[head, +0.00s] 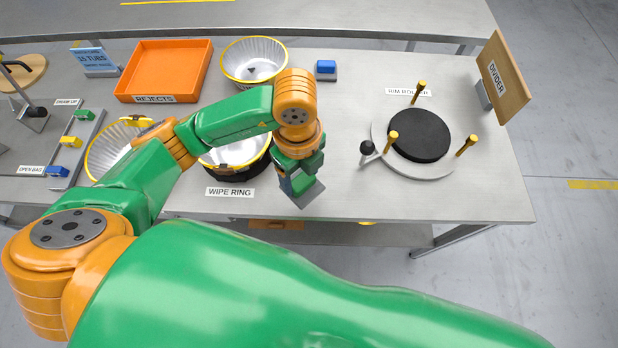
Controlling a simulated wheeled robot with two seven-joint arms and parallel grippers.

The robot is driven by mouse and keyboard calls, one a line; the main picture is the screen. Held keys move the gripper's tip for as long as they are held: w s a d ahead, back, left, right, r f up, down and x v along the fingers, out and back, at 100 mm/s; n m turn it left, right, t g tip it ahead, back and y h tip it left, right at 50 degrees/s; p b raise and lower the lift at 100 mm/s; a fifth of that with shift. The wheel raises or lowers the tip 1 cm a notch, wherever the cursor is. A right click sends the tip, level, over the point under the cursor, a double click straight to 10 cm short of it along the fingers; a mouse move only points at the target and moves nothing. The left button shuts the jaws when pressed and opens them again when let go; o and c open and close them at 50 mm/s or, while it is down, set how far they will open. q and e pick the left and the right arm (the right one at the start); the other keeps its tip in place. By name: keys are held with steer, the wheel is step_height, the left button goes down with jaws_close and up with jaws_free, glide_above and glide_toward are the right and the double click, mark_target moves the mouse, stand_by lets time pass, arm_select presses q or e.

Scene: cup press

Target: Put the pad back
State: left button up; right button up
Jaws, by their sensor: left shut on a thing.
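My left gripper (299,180) points down near the front edge of the table, right of the wipe ring. It is shut on a small blue pad (301,183), of which only a little shows between the green fingers. A grey holder plate (308,194) lies directly under and beside the fingertips. I cannot tell whether the pad rests on it or hangs just above. A second blue pad (326,66) sits on a like grey holder at the back of the table. My right gripper is not in view.
A silver cup with a yellow rim (240,152) stands in the black wipe ring (238,172), partly behind my arm. Another cup (253,60) and the orange rejects tray (165,72) are behind. The rim holder (419,135) with upright pegs and the divider (503,78) stand right.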

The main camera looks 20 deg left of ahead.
arm_select(q)
steer(key=w+f, duration=0.4)
steer(key=f, duration=0.3)
steer(key=f+p, duration=0.1)
steer(key=shift+w+a+f, duration=0.1)
steer(key=shift+w+f, duration=0.2)
steer(key=shift+f, duration=0.1)
steer(key=shift+f+b, duration=0.15)
steer(key=shift+b, duration=0.15)
steer(key=o, duration=1.2)
